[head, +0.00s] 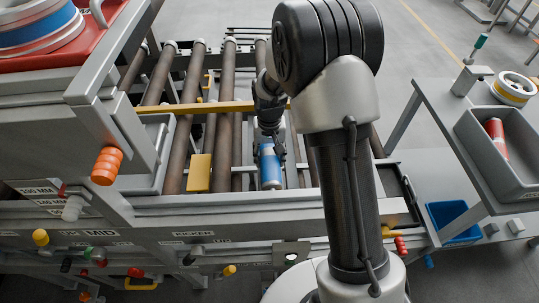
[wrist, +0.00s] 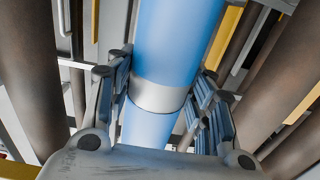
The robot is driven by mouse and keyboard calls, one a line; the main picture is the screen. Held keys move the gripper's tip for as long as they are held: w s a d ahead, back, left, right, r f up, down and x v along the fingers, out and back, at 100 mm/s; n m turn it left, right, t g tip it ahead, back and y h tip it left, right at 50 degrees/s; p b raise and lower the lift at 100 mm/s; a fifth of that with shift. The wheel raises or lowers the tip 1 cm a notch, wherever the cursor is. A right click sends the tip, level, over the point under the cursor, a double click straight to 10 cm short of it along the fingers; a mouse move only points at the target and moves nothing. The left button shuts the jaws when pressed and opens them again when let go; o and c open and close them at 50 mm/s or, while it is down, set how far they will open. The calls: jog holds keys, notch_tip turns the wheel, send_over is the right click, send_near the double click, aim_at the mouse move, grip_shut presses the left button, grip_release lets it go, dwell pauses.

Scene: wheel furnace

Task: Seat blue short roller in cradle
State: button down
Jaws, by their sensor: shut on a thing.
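The blue short roller (head: 270,165) is a blue cylinder with a pale band and a pale end. In the head view it is at my gripper (head: 271,140), among the long brown rollers. In the wrist view the roller (wrist: 165,60) runs between the two fingers of my gripper (wrist: 163,100), which is shut on it near the silver band. The cradle cannot be made out clearly; grey frame rails lie below and around the roller, and I cannot tell whether it touches them.
Long brown rollers (head: 187,110) lie on both sides, with a yellow crossbar (head: 200,107) and a yellow plate (head: 199,173) close by. A grey bin with a red roller (head: 497,138) stands at the right. An orange-knobbed lever (head: 107,166) juts out at the left.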

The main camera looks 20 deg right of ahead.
jog(key=shift+w+f+b, duration=0.1)
jog(key=shift+f+b, duration=0.55)
jog(key=shift+f, duration=0.3)
dwell(0.6)
jog(key=c, duration=1.1)
grip_release()
jog(key=o, duration=0.4)
jog(key=shift+f, duration=0.1)
jog(key=shift+r+p, duration=2.95)
jog(key=shift+r, duration=1.1)
